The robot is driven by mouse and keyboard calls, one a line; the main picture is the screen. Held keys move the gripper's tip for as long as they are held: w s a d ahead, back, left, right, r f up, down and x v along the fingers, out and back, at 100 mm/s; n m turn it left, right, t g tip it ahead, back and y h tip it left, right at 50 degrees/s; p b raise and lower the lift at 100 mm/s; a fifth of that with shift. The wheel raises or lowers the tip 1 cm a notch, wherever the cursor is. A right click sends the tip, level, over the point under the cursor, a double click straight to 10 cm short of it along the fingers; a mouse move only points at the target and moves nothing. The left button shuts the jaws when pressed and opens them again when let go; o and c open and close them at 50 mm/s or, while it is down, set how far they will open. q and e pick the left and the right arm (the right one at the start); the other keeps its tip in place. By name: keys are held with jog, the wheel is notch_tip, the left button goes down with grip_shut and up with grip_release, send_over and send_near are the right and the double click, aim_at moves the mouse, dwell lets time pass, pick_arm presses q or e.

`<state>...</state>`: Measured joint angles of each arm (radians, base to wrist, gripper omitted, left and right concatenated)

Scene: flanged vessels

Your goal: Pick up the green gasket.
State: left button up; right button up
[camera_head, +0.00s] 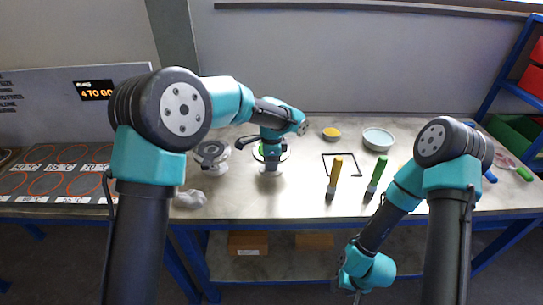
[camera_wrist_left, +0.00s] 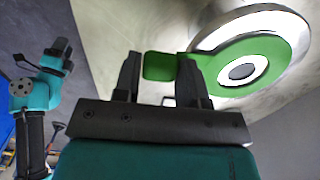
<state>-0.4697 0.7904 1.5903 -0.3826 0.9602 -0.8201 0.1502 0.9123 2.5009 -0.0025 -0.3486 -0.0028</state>
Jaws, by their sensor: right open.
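The green gasket (camera_wrist_left: 206,66) is a flat ring with a squared tab, lying against a shiny metal flange (camera_wrist_left: 262,24) in the left wrist view. Its tab shows between the fingers of my left gripper (camera_wrist_left: 158,60), with a gap beside the left finger. The right finger overlaps the strip joining tab and ring. The left gripper is open. In the head view, a bit of green gasket (camera_head: 258,153) shows at a flanged vessel (camera_head: 270,167), mostly hidden by my left arm. My right gripper (camera_head: 357,291) is low in front of the table, partly cut off by the frame edge.
Another flanged vessel (camera_head: 211,153) stands close to the left. A yellow-handled tool (camera_head: 335,170), a green-handled tool (camera_head: 376,172), a black square outline (camera_head: 342,164), a yellow-filled dish (camera_head: 331,133) and a pale bowl (camera_head: 378,138) are to the right. A crumpled cloth (camera_head: 190,199) lies near the front edge.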

pick_arm(q)
jog(key=c, duration=0.5)
jog(key=shift+r, duration=0.15)
jog(key=shift+r, duration=1.3)
jog(key=s, duration=0.5)
jog(key=s+r, duration=0.1)
jog(key=s, duration=0.4)
jog(key=s+r, duration=0.1)
jog(key=s, duration=0.5)
jog(key=shift+d, duration=0.1)
